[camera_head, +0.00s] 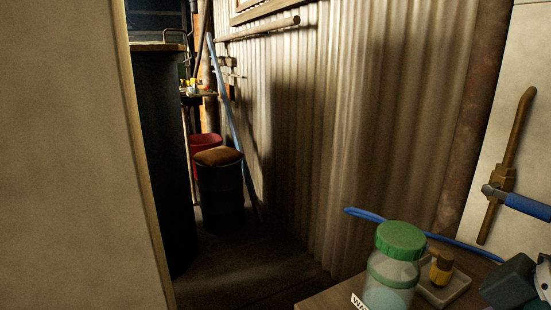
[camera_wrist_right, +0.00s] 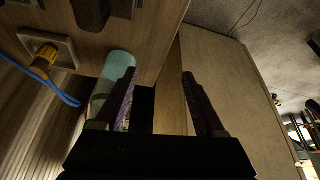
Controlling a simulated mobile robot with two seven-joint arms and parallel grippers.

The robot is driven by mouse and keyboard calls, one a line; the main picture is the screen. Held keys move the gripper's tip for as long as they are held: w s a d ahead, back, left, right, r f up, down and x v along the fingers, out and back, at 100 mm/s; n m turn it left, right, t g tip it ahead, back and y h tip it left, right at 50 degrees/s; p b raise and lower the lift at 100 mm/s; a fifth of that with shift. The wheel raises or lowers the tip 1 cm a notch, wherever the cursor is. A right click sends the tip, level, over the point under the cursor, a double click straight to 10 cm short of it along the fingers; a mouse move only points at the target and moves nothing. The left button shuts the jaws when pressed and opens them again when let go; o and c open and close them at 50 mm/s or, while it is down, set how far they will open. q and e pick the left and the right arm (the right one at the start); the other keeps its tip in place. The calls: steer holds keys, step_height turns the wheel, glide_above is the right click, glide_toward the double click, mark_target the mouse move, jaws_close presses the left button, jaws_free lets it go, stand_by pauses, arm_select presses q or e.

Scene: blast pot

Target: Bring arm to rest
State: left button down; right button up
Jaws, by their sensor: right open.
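My right gripper (camera_wrist_right: 159,74) shows in the right wrist view with its two dark fingers apart and nothing between them. A pale translucent jar (camera_wrist_right: 107,86) is just beside and beyond the left finger in that view, partly hidden by it. In the head view a jar with a green lid (camera_head: 399,241) stands upright on the wooden tabletop (camera_head: 325,298) at the bottom, with a partly cut-off white label. No gripper fingers can be made out in the head view. My left gripper is not in view.
Next to the jar is a shallow dish (camera_head: 455,289) with a yellow-brown piece (camera_head: 441,267). A blue hose (camera_head: 470,247) runs behind. A dark block (camera_head: 510,284) is at bottom right. A brown handle (camera_head: 505,180) is on the right wall. A drum (camera_head: 220,190) stands down the passage.

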steer(key=s+a+r+m+p, duration=0.1)
steer(key=s+a+r+p, duration=0.2)
steer(key=s+a+p, duration=0.15)
steer(key=s+d+r+m+h+p, duration=0.25)
steer(key=s+d+m, duration=0.2)
steer(key=s, duration=0.45)
step_height(320, 180, up, 37)
steer(key=p, duration=3.7)
steer(key=shift+w+f+n, duration=0.2)
steer(key=shift+w+n, duration=0.2)
steer(key=shift+n, duration=0.05)
